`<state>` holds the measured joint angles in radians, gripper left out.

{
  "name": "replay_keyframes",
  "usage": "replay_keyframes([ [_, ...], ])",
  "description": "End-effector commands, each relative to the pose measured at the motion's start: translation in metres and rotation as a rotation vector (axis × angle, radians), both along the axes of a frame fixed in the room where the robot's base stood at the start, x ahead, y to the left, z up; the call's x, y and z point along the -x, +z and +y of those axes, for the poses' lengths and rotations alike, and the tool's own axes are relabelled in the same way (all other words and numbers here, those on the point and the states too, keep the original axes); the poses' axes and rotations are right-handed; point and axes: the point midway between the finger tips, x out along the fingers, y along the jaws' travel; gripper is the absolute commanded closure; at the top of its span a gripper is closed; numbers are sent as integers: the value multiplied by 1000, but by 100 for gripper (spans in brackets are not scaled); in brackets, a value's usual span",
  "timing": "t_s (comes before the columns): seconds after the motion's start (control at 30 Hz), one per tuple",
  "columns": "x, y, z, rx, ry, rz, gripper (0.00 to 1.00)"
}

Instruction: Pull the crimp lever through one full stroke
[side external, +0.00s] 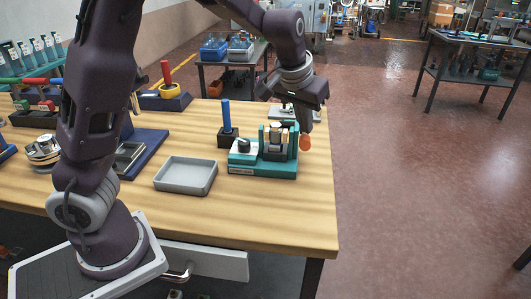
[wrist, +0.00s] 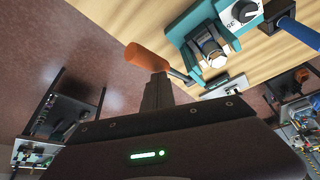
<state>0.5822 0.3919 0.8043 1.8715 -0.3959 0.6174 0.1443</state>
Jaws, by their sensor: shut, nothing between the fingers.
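The teal crimp device (side external: 262,168) stands near the right edge of the wooden bench; its teal body also shows at the top of the wrist view (wrist: 191,37). Its lever has an orange handle (side external: 304,142) on the device's right side. In the wrist view the orange handle (wrist: 146,58) points left, and a short metal shaft (wrist: 181,76) joins it to the device. My gripper (side external: 306,128) is at the lever, just above the orange handle. In the wrist view its fingers (wrist: 157,80) are shut and empty beside the handle's inner end. I cannot tell whether they touch.
An empty grey tray (side external: 186,175) lies left of the device. A blue-handled tool (side external: 226,116) stands upright in a dark block (side external: 228,139) behind it. A light plate (side external: 284,114) lies behind the device. Open floor lies right of the bench edge.

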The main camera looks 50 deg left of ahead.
Motion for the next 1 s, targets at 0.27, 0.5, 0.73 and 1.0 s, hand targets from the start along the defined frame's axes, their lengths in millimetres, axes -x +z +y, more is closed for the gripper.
replay_keyframes([
  [0.27, 2, -2, -2, 1, -1, 3, 100],
  [0.5, 4, -8, -4, 1, -1, 3, 100],
  [0.73, 9, -20, -9, 1, -1, 3, 100],
  [1.0, 9, -21, -9, 0, -1, 2, 100],
])
